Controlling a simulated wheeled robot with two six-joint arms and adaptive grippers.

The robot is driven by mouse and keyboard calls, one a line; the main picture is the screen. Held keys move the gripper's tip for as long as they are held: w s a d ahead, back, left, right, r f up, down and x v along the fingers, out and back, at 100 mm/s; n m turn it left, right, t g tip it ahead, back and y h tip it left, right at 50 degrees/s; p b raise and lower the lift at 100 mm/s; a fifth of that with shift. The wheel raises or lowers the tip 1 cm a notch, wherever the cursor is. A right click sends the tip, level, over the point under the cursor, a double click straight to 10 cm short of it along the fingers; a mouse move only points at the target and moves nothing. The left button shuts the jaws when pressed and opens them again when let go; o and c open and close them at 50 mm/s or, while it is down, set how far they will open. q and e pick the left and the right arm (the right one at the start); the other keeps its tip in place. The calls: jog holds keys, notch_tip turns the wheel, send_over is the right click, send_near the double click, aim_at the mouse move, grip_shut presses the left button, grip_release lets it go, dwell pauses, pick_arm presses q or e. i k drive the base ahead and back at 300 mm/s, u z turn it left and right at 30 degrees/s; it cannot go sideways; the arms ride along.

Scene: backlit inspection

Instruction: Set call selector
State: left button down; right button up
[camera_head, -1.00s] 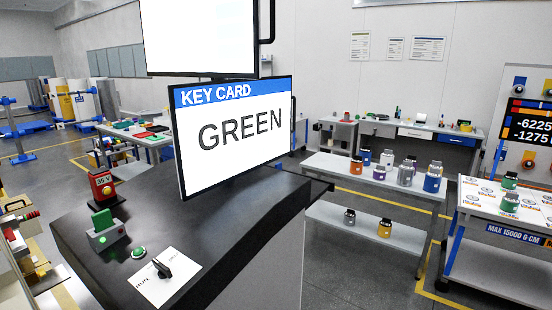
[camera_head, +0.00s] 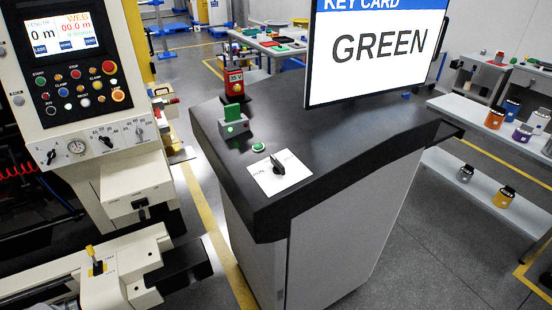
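A black rotary selector knob (camera_head: 278,164) sits on a white label plate (camera_head: 279,173) at the near end of a dark console top (camera_head: 340,150). Words are printed on either side of the knob, too small to read surely. A green lit push button (camera_head: 258,147) is just behind it. Farther back a green card (camera_head: 233,113) stands in a grey reader (camera_head: 236,129) with a green light. The screen (camera_head: 376,50) on the console reads KEY CARD GREEN. Neither of my grippers is in view.
A red box marked 35 V (camera_head: 234,83) stands at the console's back left. A machine with a control panel (camera_head: 75,70) stands at the left, across a narrow floor gap with a yellow line. Shelves with several jars (camera_head: 503,197) are at the right.

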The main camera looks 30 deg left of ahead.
aim_at(278, 168)
jog(key=z, duration=0.45)
jog(key=k, duration=0.6)
jog(key=z, duration=0.8)
jog(key=i, duration=1)
jog(key=u, duration=1)
jog(key=i, duration=0.7)
jog(key=u, duration=0.85)
